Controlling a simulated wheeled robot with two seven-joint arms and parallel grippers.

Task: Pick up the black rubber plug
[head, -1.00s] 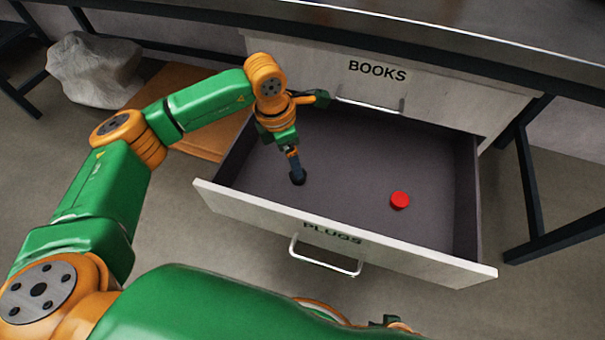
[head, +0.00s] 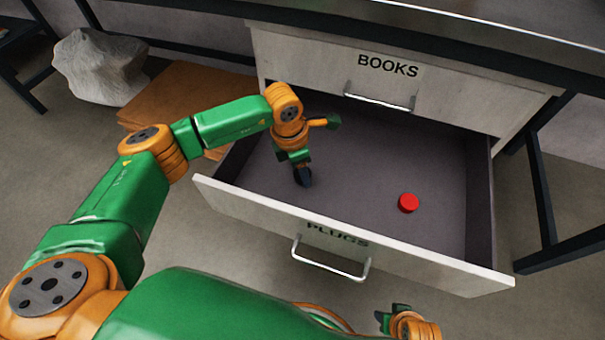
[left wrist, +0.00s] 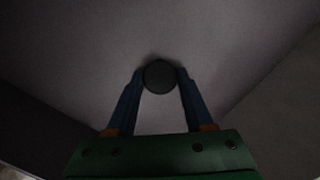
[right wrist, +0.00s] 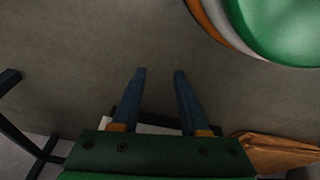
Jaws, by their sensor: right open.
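The black rubber plug (left wrist: 160,77) is a dark round disc in the left wrist view, on the grey drawer floor as far as I can see. My left gripper (head: 304,178) is low inside the drawer with its blue fingers pointing down. In the left wrist view its fingers (left wrist: 160,80) stand on both sides of the plug, with little or no gap. I cannot tell whether they grip it. In the head view the gripper mostly hides the plug. My right gripper (right wrist: 160,72) is open and empty, over bare floor outside the drawer.
A red plug (head: 408,203) lies to the right in the open drawer marked PLUGS (head: 337,235), with clear floor between. The closed BOOKS drawer (head: 350,75) is behind and above. A rock (head: 98,65) and brown cardboard (head: 180,95) lie at the left.

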